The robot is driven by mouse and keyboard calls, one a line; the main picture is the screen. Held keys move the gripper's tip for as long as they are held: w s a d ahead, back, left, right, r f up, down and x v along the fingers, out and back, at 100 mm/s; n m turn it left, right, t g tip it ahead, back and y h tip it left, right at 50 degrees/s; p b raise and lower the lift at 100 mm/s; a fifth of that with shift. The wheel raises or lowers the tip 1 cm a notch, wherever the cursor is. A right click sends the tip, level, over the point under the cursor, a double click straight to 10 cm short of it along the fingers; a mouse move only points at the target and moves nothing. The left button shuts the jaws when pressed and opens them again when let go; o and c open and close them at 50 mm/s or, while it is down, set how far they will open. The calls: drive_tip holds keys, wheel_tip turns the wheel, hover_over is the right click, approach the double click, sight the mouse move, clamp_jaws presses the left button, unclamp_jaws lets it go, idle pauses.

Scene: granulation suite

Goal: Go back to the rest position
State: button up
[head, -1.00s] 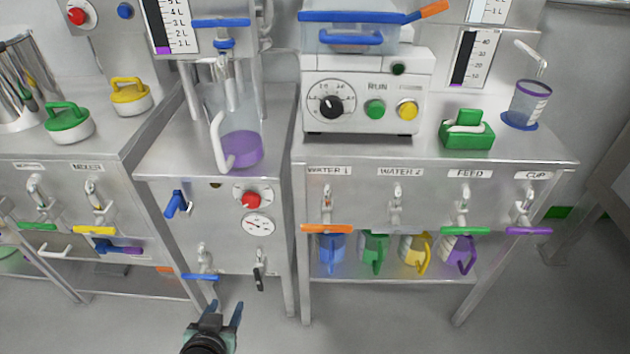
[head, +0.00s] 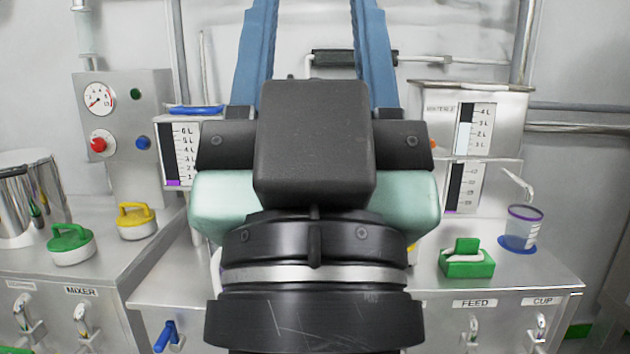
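My gripper (head: 314,45) fills the middle of the head view, close to the camera and pointing up. Its two long blue fingers stand well apart, with only wall and a dark bar visible between them, so it is open and empty. The fingertips run past the top edge of the picture. The gripper body hides the middle of the benches behind it, including most of the machine there.
On the left bench stand a green-handled lid (head: 71,246), a yellow-handled lid (head: 136,222) and a steel vessel (head: 30,195). On the right bench stand a green block (head: 466,262) and a purple-rimmed cup (head: 522,228). A panel with a gauge (head: 98,99) stands behind.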

wheel_tip(320, 180, up, 30)
drive_tip(key=p, duration=3)
drive_tip(key=shift+o, duration=0.2)
drive_tip(key=shift+s, duration=0.1)
idle(2.5)
